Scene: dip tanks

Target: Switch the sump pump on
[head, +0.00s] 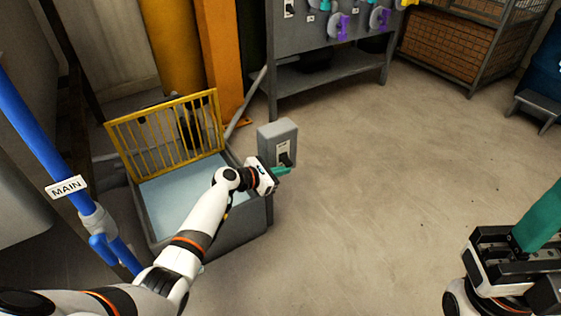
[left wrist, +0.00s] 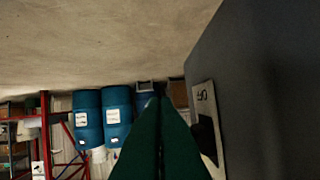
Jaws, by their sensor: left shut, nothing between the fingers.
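The grey switch box (head: 277,131) stands beside the sump tank (head: 235,222), with a pale plate (head: 283,148) and a dark lever (head: 285,159) on its front. My left gripper (head: 284,170) is shut and empty, its green fingertips just in front of and below the lever. I cannot tell whether they touch it. In the left wrist view the shut fingers (left wrist: 160,125) point forward, and the plate (left wrist: 206,100) with dark lettering and the dark lever (left wrist: 204,135) are close on the right. My right gripper (head: 535,225) is partly cut off at the right edge.
The tank holds pale blue liquid (head: 180,195) and has a raised yellow grate (head: 165,135). A blue pipe labelled MAIN (head: 40,145) is at left. A grey bench (head: 330,75) stands behind. The floor (head: 400,160) to the right is clear.

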